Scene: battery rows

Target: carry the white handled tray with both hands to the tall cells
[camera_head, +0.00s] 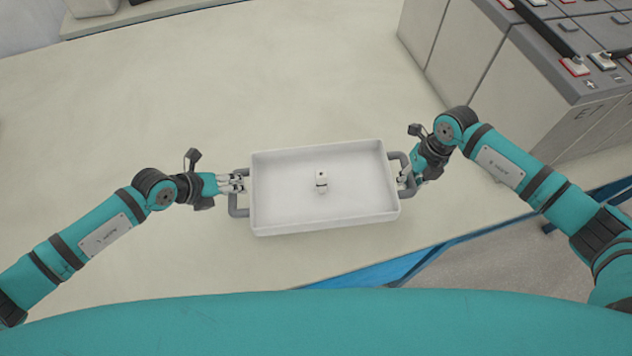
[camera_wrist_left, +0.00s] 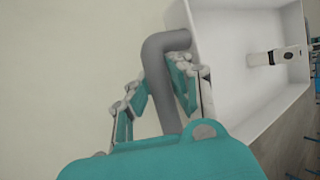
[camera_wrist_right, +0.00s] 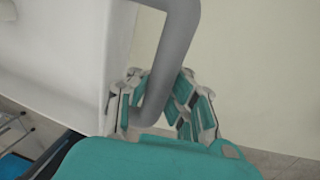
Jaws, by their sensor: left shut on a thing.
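The white handled tray (camera_head: 278,222) is over the pale worktop, near its front edge. My left gripper (camera_head: 238,183) is shut on the tray's left handle, which also shows in the left wrist view (camera_wrist_left: 160,70). My right gripper (camera_head: 405,181) is at the right handle. In the right wrist view that handle (camera_wrist_right: 172,50) runs between its spread fingers, which look open around it. I cannot tell whether the tray's underside touches the worktop.
A grey block of large battery cells (camera_head: 500,60) stands at the back right, with red and white terminals and dark bars on top. The worktop (camera_head: 200,90) is clear behind and left of the tray. Its front edge has a blue frame (camera_head: 385,271) below, with floor beyond.

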